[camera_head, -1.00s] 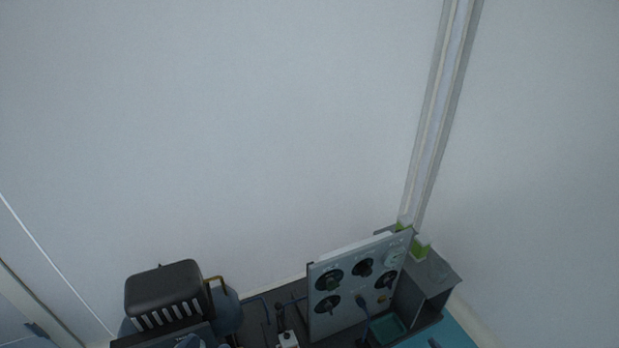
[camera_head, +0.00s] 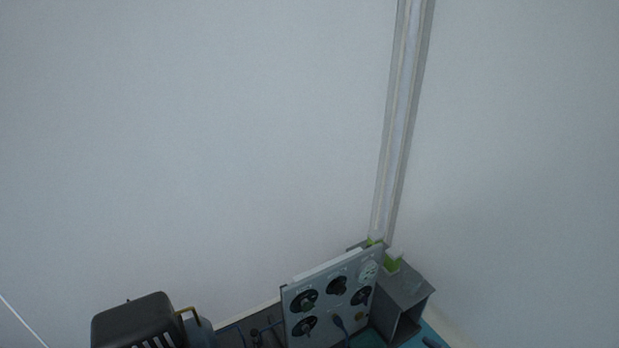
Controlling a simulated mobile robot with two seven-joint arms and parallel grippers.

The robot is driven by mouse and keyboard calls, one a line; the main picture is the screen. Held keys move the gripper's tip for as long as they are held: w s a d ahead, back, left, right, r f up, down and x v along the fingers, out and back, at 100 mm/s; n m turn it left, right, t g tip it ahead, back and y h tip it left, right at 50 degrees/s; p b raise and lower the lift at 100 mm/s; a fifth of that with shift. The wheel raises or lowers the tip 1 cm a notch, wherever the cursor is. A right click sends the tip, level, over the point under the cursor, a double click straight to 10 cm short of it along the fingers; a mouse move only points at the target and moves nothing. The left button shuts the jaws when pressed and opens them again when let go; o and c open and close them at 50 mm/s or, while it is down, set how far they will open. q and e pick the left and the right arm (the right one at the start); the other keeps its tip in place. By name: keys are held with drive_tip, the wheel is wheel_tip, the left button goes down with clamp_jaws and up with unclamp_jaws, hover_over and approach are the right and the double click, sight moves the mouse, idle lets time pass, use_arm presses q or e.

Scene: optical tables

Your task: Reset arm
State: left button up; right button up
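Neither of my grippers nor my arms shows in the head view. The view is mostly bare wall, with the equipment only along the bottom edge. A grey upright panel (camera_head: 328,300) with several black dials and one white gauge stands at the bottom middle, and its lower part is cut off.
A dark ribbed box-shaped device (camera_head: 137,320) sits at the bottom left beside a blue rounded body and a brass pipe. A grey open box (camera_head: 402,297) with green-and-white pieces on top stands right of the panel. A light vertical strip (camera_head: 402,120) runs up the wall corner.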

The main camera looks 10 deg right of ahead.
drive_tip(key=s+a+r+g+y, duration=0.1)
drive_tip(key=s+a+r, duration=0.4)
drive_tip(key=a+r, duration=0.3)
drive_tip(key=s+a+r+g, duration=0.1)
drive_tip(key=s+a+r, duration=0.4)
drive_tip(key=r, duration=0.5)
drive_tip(key=w+a+r+m+t+h, duration=0.1)
drive_tip(key=w+a+r+m+t, duration=0.15)
drive_tip(key=a+m, duration=0.35)
use_arm(q)
drive_tip(key=s+a+r+g+y+p, duration=0.1)
drive_tip(key=r+p, duration=0.5)
drive_tip(key=p, duration=1)
drive_tip(key=s+a+r+g+y+p, duration=0.2)
drive_tip(key=r+p, duration=0.4)
drive_tip(key=p, duration=1.1)
drive_tip(key=shift+s+a+g, duration=0.5)
drive_tip(key=shift+a, duration=0.7)
use_arm(e)
drive_tip(key=s+d+r+g+h, duration=0.1)
drive_tip(key=d+r+g, duration=0.1)
drive_tip(key=r, duration=0.4)
drive_tip(key=s+d+r+g+h, duration=0.2)
drive_tip(key=d+r, duration=0.1)
drive_tip(key=r, duration=0.4)
drive_tip(key=shift+s, duration=0.3)
